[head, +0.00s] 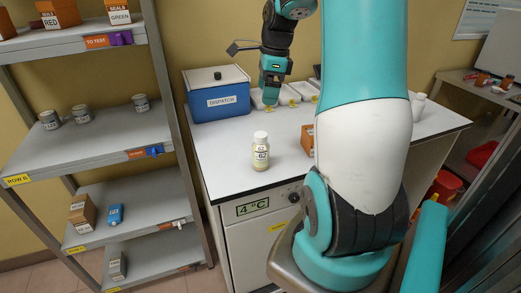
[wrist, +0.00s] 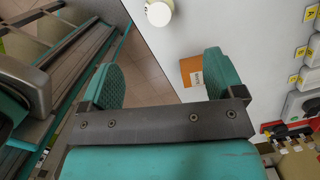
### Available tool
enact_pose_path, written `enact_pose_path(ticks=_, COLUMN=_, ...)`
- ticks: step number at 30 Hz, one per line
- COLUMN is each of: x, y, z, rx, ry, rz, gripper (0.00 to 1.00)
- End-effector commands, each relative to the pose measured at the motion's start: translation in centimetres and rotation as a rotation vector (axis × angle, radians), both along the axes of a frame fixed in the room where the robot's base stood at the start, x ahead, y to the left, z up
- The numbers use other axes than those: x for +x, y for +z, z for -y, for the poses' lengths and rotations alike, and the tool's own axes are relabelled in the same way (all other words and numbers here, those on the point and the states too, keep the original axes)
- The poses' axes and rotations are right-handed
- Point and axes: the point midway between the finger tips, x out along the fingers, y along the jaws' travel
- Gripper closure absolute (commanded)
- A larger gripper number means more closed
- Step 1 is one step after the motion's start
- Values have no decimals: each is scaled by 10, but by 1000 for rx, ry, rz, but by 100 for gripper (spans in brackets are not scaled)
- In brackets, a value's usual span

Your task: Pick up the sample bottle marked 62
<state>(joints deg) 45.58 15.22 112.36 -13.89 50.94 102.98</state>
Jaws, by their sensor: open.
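The sample bottle marked 62 (head: 261,155) stands upright on the white worktop, with a white cap and a pale body. Its label reads 62. In the wrist view a round white cap (wrist: 160,12) shows at the top edge, beyond my fingertips; it appears to be this bottle's. My gripper (wrist: 165,75) is open, its two teal fingers apart with nothing held between them. In the head view my gripper (head: 270,98) hangs above and behind the bottle, apart from it.
A blue DISPATCH box (head: 218,97) stands at the back left of the worktop (head: 225,150). White trays (head: 285,95) with yellow tags are behind my gripper. An orange-brown carton (wrist: 192,71) lies near the fingers. Shelves (head: 95,135) stand at the left.

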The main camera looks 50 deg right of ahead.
Motion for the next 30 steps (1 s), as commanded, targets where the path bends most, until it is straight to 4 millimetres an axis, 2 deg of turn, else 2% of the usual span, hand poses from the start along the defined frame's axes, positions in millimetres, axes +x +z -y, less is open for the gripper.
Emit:
enact_pose_path(ticks=2, x=-2, y=-7, z=6, rx=4, ry=-47, rz=-8, gripper=13)
enact_pose_path(ticks=5, x=0, y=-24, z=5, rx=8, ry=-56, rz=-11, gripper=13)
enact_pose_path(ticks=15, x=8, y=-98, z=-4, rx=6, ry=-51, rz=-11, gripper=13)
enact_pose_path(ticks=18, x=10, y=-112, z=-4, rx=5, ry=-51, rz=-9, gripper=13)
enact_pose_path(ticks=25, x=11, y=-127, z=-8, rx=5, ry=-49, rz=-8, gripper=13)
enact_pose_path(ticks=30, x=12, y=-153, z=-14, rx=7, ry=-49, rz=-10, gripper=13)
